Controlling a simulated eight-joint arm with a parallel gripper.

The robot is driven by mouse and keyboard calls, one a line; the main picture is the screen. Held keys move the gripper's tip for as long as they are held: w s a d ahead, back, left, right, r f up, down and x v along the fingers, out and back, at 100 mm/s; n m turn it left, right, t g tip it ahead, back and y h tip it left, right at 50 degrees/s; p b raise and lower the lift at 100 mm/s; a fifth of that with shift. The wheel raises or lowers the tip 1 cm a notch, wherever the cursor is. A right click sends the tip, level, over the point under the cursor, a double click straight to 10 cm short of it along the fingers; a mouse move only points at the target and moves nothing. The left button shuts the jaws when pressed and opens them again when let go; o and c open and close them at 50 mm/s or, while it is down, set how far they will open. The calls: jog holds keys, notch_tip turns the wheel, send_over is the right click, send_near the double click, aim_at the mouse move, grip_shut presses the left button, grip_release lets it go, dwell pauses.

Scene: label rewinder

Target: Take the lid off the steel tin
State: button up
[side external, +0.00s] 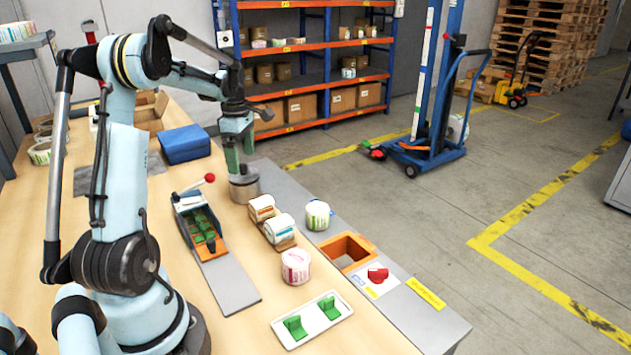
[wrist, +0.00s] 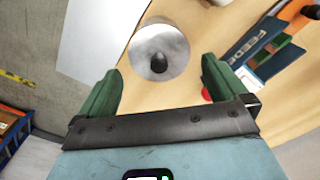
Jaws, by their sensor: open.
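The steel tin (side external: 244,189) stands upright on the wooden table near its far right edge. In the wrist view its round grey lid (wrist: 174,42) shows from above, with a dark knob (wrist: 158,63) at the middle. My gripper (side external: 241,164) is above the tin, pointing down, with its green fingers parted. In the wrist view my gripper (wrist: 162,67) is open and empty, one finger on either side of the lid's knob. The side view does not show clearly how much height lies between the fingertips and the lid. The lid's top is partly hidden there by the fingers.
A label device with a red-knobbed lever (side external: 209,178) stands left of the tin. A blue box (side external: 185,144) lies behind it. A white tray (side external: 285,337) holds green pieces.

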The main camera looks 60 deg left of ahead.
aim_at(242, 165)
jog(key=shift+f, duration=1.75)
jog(key=c, duration=0.8)
jog(key=shift+r, duration=0.1)
